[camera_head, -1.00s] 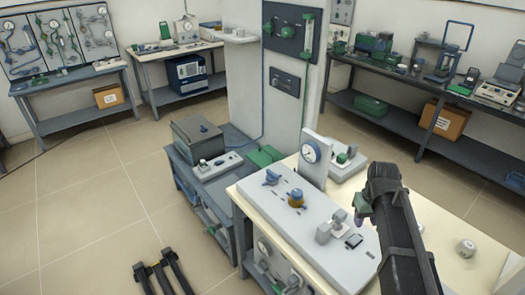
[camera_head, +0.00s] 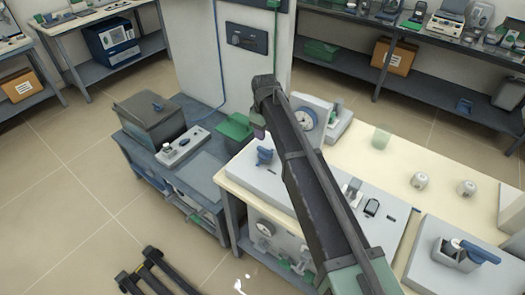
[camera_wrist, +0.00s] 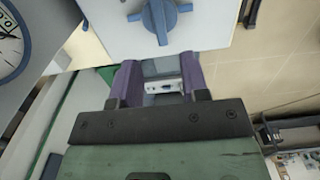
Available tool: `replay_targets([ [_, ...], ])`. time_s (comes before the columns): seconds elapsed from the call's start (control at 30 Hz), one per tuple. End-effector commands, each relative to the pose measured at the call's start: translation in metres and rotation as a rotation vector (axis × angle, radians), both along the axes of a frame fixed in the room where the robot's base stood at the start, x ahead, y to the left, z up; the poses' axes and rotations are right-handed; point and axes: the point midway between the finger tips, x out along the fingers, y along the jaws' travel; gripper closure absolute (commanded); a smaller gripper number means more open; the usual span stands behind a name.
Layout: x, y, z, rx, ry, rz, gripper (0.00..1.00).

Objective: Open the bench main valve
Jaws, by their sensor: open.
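A blue valve handle (camera_head: 264,156) stands at the left end of a grey panel (camera_head: 250,180) on the bench. In the wrist view a blue handle (camera_wrist: 161,16) shows at the top edge, on a pale plate. My gripper (camera_wrist: 162,82) is open and empty, its two purple fingers apart just below that handle in the picture, not around it. In the head view my arm crosses the panel and its gripper end (camera_head: 258,132) is near the blue handle. Which valve is the bench main one is not labelled legibly.
A round gauge (camera_head: 306,119) stands behind the panel, close to my arm; a gauge (camera_wrist: 12,45) also shows in the wrist view. A box with a blue lever (camera_head: 478,252) sits at the right. Small white pots (camera_head: 419,180) stand on the bench.

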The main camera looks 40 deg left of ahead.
Motion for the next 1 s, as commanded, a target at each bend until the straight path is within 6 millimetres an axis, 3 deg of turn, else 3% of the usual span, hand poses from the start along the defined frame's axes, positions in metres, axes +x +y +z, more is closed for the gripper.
replay_targets([
  [0.03,0.000,0.000,-0.023,0.000,0.000,-0.001,0.58],
  [0.1,0.000,0.000,-0.041,0.000,0.000,-0.001,0.58],
  [0.33,0.000,0.000,-0.085,-0.001,0.000,-0.002,0.58],
  [0.67,0.000,0.000,-0.085,-0.001,0.000,-0.002,0.58],
  [0.93,0.000,0.000,-0.085,-0.001,0.000,-0.002,1.00],
  [1.0,0.000,0.000,-0.085,-0.001,0.000,-0.002,1.00],
])
